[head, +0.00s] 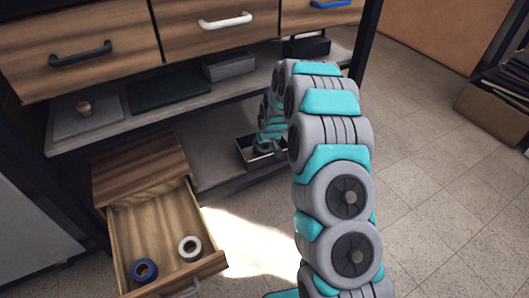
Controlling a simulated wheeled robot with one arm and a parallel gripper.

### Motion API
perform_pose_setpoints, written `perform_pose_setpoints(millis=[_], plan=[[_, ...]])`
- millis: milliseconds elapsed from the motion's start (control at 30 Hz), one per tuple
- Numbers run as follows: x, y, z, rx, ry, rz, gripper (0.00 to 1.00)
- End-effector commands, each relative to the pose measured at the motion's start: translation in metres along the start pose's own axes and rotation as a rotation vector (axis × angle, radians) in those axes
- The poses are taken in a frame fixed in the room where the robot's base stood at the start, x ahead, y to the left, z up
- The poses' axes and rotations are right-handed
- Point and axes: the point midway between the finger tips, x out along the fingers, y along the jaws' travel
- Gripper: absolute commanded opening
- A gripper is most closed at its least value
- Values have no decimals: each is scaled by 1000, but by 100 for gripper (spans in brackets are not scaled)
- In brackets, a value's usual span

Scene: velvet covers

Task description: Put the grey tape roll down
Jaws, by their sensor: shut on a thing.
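My gripper (264,141) is at the far end of my arm, low over a small dark open box on the bottom shelf. It is shut on a small grey roll (263,147), which looks like the grey tape roll. The roll is at the height of the box's rim, partly hidden by the gripper. I cannot tell whether it touches the box (242,158).
An open wooden drawer (158,232) at lower left holds a blue tape roll (144,270) and a white tape roll (190,248). A shelf (150,117) above holds a grey box (229,66) and a dark green board (168,88).

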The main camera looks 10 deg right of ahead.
Motion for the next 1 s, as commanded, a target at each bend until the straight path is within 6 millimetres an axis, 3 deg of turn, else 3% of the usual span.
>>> perform_pose_setpoints(millis=[133, 500, 533, 667, 1000], plan=[[18, 0, 7, 0, 0, 0, 0], [21, 0, 9, 0, 0, 0, 0], [21, 0, 9, 0, 0, 0, 85], [21, 0, 8, 0, 0, 0, 99], [18, 0, 7, 0, 1, 0, 100]])
